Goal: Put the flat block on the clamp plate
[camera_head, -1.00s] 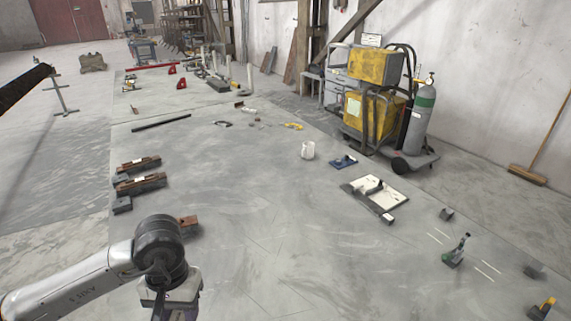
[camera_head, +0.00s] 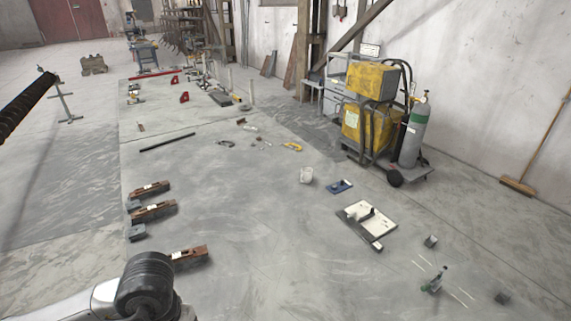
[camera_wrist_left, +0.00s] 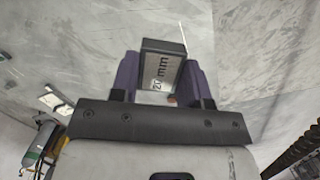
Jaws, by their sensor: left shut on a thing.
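In the left wrist view, my left gripper (camera_wrist_left: 164,82) is shut on a dark-edged block (camera_wrist_left: 163,68), whose pale face carries lettering including "mm". The block sits between the two purple fingers. In the head view, only my left arm's dark joint shows at the bottom left; that gripper is out of frame. A white plate (camera_head: 380,223) with a dark clamp-like part and a dark bar along its front edge lies on the floor slab right of centre; it looks like the clamp plate. My held block is well apart from it. My right gripper is in neither view.
Brown-and-grey blocks (camera_head: 153,211) lie at the left. Small dark blocks (camera_head: 431,241) and a green-topped tool (camera_head: 435,281) lie at the right. The slab's middle is clear.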

